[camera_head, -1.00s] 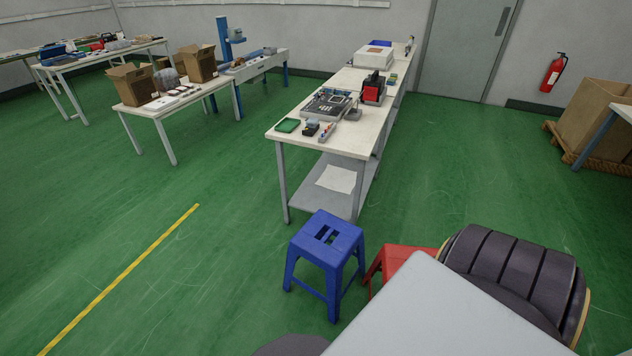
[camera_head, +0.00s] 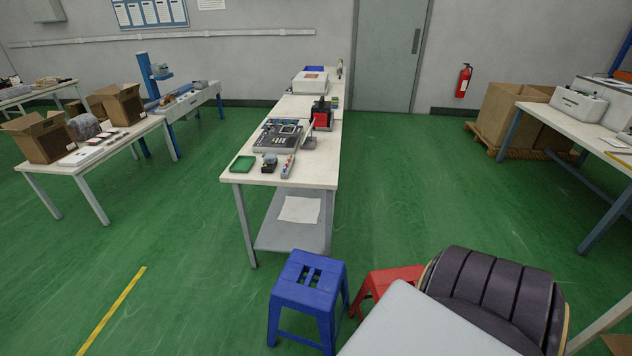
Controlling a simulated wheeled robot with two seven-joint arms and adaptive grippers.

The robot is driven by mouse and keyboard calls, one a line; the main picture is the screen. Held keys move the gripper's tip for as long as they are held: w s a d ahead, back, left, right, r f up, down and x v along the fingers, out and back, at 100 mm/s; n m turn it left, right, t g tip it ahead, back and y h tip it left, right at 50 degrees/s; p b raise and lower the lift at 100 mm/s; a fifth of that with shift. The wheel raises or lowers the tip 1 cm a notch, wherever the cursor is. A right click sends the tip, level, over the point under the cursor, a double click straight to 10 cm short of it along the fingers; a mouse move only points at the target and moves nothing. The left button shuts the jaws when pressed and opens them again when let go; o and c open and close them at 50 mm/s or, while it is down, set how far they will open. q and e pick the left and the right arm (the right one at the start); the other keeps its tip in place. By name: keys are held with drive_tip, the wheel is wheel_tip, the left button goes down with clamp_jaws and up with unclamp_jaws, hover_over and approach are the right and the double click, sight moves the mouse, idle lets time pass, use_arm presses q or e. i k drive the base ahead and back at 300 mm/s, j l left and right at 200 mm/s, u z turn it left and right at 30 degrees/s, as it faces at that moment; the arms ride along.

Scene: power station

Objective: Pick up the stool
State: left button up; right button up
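A blue plastic stool (camera_head: 308,281) stands upright on the green floor, in front of the near end of the long white workbench. It has slots in its seat, and its lower legs are cut off by the bottom edge of the view. A red stool (camera_head: 389,283) stands just to its right. The red one is partly hidden behind a light grey flat surface and a dark ribbed chair. Neither of my grippers shows in the head view.
The long workbench (camera_head: 331,179) holds tools, a green tray (camera_head: 243,164) and a red device (camera_head: 322,116). A dark ribbed chair (camera_head: 490,290) and a grey flat surface (camera_head: 428,328) fill the lower right. The floor left of the blue stool is clear.

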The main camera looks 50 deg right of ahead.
sight(287, 291)
drive_tip(key=i+j+z, duration=0.2)
drive_tip(key=i+z, duration=0.25)
drive_tip(key=i+j+z, duration=0.3)
drive_tip(key=z, duration=0.15)
drive_tip(key=i+j+z, duration=0.3)
drive_tip(key=z, duration=0.15)
drive_tip(key=j, duration=0.1)
